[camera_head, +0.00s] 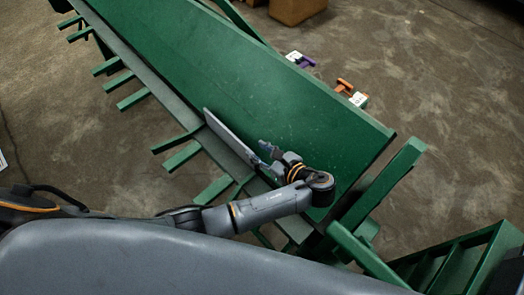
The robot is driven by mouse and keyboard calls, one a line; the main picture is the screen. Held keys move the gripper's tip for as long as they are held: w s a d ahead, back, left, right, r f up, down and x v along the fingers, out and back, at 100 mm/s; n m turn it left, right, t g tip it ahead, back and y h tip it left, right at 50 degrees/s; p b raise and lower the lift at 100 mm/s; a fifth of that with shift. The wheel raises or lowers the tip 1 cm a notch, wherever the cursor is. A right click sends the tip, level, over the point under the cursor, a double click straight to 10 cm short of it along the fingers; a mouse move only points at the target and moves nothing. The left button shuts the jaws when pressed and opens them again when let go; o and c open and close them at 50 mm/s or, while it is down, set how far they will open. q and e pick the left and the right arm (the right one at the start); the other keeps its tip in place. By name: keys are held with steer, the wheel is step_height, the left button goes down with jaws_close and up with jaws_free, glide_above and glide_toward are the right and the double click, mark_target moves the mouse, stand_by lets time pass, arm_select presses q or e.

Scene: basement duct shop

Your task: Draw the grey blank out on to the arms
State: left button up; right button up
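The grey blank (229,136) is a thin flat panel standing on its long edge, tilted, where the long green face (250,80) of the machine meets the grey ledge. Several green arms (183,157) stick out from the ledge towards the lower left. My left gripper (262,153) is at the blank's near right end. Its two fingers look spread apart; whether they touch the blank or straddle its edge I cannot tell. My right gripper is not in view.
Purple (305,61) and orange (345,86) handles with white tags sit beyond the machine's far edge. Green bars (385,183) stand at its right end, beside a green slatted frame (460,265). A brown box (296,10) is at the top.

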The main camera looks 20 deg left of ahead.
arm_select(q)
steer(key=p, duration=0.1)
glide_toward(234, 135)
steer(key=x, duration=0.2)
steer(key=shift+w+a, duration=0.15)
steer(key=shift+a, duration=0.25)
steer(key=p+x, duration=0.1)
steer(key=x, duration=0.5)
steer(key=shift+f, duration=0.15)
steer(key=shift+w+a, duration=0.1)
steer(key=shift+a, duration=0.1)
steer(key=shift+f, duration=0.15)
jaws_close()
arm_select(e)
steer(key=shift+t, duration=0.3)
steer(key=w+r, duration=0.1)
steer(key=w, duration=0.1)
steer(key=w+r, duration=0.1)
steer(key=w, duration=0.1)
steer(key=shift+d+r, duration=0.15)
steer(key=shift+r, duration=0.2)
